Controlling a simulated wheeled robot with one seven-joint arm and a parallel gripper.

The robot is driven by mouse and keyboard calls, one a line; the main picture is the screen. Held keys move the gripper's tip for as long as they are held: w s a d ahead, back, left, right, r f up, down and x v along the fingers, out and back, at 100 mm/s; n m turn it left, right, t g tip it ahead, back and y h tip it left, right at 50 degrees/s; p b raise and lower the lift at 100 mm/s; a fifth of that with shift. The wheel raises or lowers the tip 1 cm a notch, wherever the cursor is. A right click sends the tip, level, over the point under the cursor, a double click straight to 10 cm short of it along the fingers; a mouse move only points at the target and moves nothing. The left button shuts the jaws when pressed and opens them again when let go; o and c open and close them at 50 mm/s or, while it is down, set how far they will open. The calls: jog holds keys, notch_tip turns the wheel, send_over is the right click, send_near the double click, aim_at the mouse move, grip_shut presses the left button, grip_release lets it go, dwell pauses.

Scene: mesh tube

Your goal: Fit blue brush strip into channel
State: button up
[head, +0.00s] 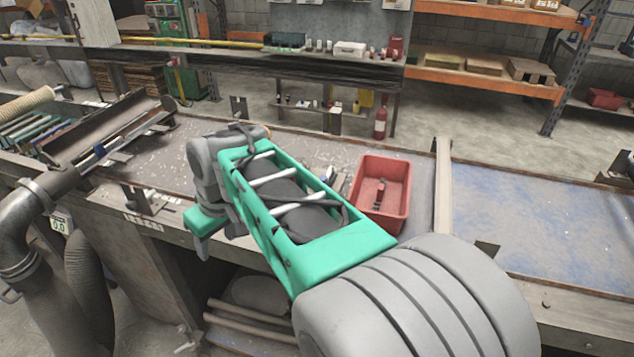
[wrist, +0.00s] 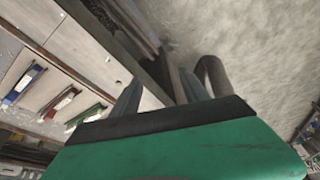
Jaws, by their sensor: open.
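A short blue strip with a pale edge (wrist: 24,86) lies at the left of the wrist view, on a light surface. A red strip (wrist: 60,104) and a green strip (wrist: 86,117) lie beside it in a row. My gripper (wrist: 158,88) is open and empty, its two grey fingers apart and clear of the strips. In the head view my gripper (head: 201,248) hangs by the bench's front edge, partly hidden by my own arm. I cannot tell for sure which part is the channel; a long dark trough (head: 118,112) stands at the left of the bench.
A red bin (head: 381,192) with small items stands on the bench right of my arm. Several coloured strips lie in a rack (head: 38,132) at the far left. A grey pipe (head: 25,220) rises at the front left. A bluish worktop (head: 560,225) at the right is clear.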

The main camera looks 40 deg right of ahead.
jog(key=w+d+r+n+p, duration=0.1)
jog(key=w+d+r, duration=0.1)
jog(key=w+d, duration=0.35)
jog(key=w+d+r+p, duration=0.1)
jog(key=w+d, duration=0.1)
jog(key=d, duration=0.6)
jog(key=n+y+p, duration=0.1)
jog(key=n+p, duration=0.2)
send_near(323, 177)
notch_tip(323, 177, down, 3)
jog(key=shift+t, duration=0.3)
jog(key=x, duration=0.7)
jog(key=shift+w+a+r+p, duration=0.1)
jog(key=shift+w+a+p, duration=0.15)
jog(key=shift+p, duration=0.1)
grip_shut()
